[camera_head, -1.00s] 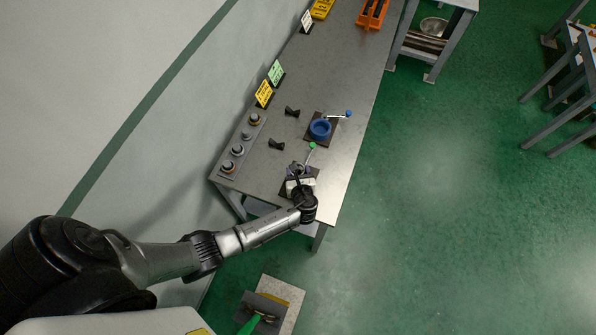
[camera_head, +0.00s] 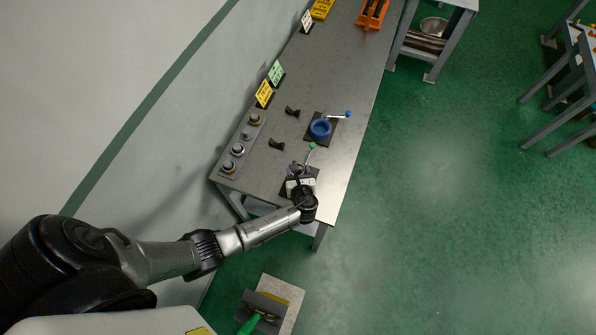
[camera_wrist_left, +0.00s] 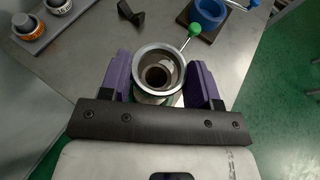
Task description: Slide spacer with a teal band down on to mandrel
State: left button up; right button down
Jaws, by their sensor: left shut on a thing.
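The spacer (camera_wrist_left: 139,68) is a silver ring with a wide bore, seen from above in the left wrist view; a sliver of green-teal band shows on its near lower side. My left gripper (camera_wrist_left: 160,82) is shut on it, with a purple finger on each side. A dark brown hollow cylinder, apparently the mandrel (camera_wrist_left: 157,75), shows through the bore, roughly centred. I cannot tell whether the spacer is around it or still above it. In the head view my left gripper (camera_head: 299,178) is over the near vise (camera_head: 311,172), mostly hiding it and the spacer. My right gripper is not in view.
A green-knobbed lever (camera_wrist_left: 194,29) stands close beyond the spacer. A blue vise (camera_head: 320,128) with a blue-knobbed lever is farther along the bench. A grey rack (camera_head: 232,158) holding several ringed parts is at left. Two black stands (camera_head: 276,144) lie between. The bench's right side is clear.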

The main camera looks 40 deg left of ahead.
pick_arm(q)
jog(key=shift+f+b, duration=0.7)
jog(key=shift+f, duration=0.2)
jog(key=shift+f+b, duration=0.7)
jog(key=shift+f, duration=0.2)
jog(key=shift+f+b, duration=1)
jog(key=shift+f, duration=0.3)
jog(key=o, duration=1)
jog(key=shift+p+v, duration=0.3)
jog(key=shift+v, duration=6.65)
